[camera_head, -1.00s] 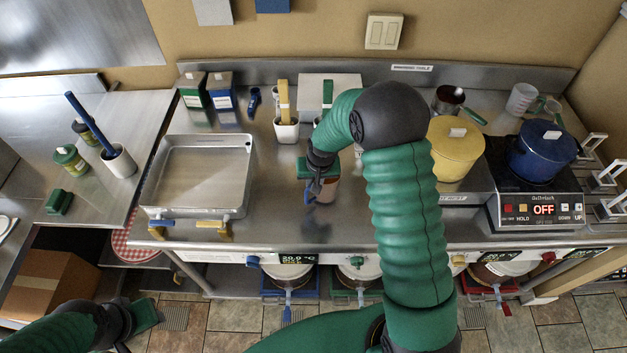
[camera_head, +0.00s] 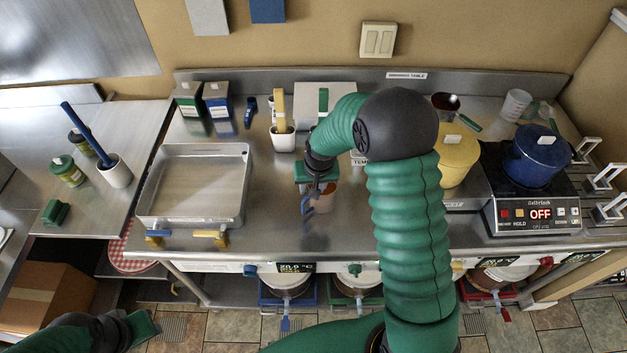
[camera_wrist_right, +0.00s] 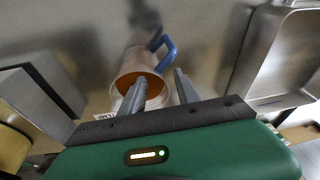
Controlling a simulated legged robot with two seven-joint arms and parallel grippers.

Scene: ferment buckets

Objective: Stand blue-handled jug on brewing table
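The copper-coloured jug (camera_head: 323,201) with its blue handle (camera_head: 306,206) is upright at the middle front of the brewing table (camera_head: 270,232); I cannot tell whether its base touches the steel. In the right wrist view the jug (camera_wrist_right: 137,68) shows its open mouth, with the blue handle (camera_wrist_right: 168,50) on its right. My right gripper (camera_wrist_right: 160,76) is open, with a clear gap between its fingers. Its left finger overlaps the jug's mouth and its right finger is beside the handle side. My left gripper (camera_head: 148,326) is low at the left, away from the table; its fingers are unclear.
A steel tray (camera_head: 150,180) lies left of the jug. A white cup with a yellow-handled tool (camera_head: 283,140) stands behind. A yellow pot (camera_head: 456,160) and a blue pot on a hot plate (camera_head: 538,158) stand at the right. Buckets (camera_head: 287,282) sit below the table edge.

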